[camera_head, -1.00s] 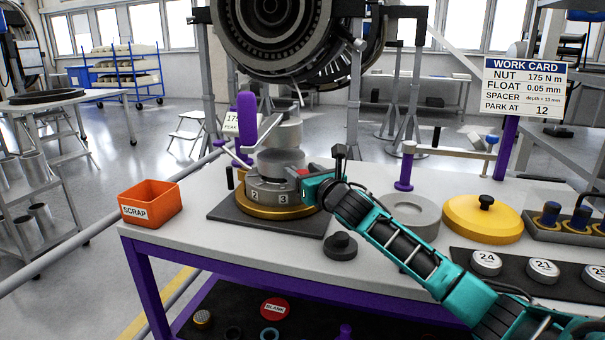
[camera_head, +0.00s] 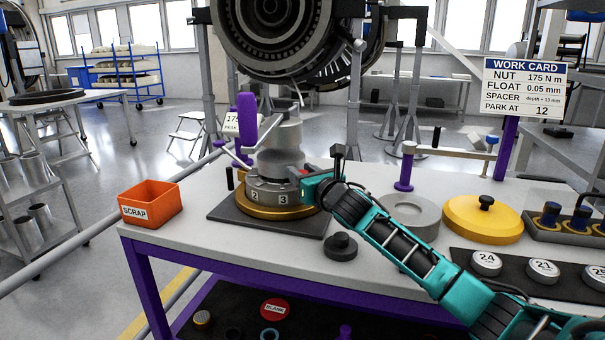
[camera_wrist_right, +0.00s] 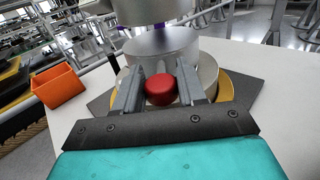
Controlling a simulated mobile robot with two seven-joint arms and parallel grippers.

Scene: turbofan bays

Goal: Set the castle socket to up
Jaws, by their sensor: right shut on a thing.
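A grey metal cylinder stack (camera_head: 280,158), which I take to include the castle socket, stands upright on a numbered grey ring (camera_head: 268,195) above a gold base ring. It also shows in the wrist view (camera_wrist_right: 160,45). A red knob (camera_wrist_right: 159,89) sticks out of its near side. My right gripper (camera_head: 304,180) is at the stack's right side. In the wrist view its two fingers (camera_wrist_right: 160,90) flank the red knob and are shut on it. The finger contact is partly hidden in the head view. My left gripper is not in view.
A purple-handled lever (camera_head: 247,120) stands behind the stack. An orange scrap bin (camera_head: 150,203) is at the left. A black knob (camera_head: 341,246), a grey ring (camera_head: 412,215), a yellow lid (camera_head: 483,219) and numbered discs (camera_head: 487,263) lie right. The front left tabletop is clear.

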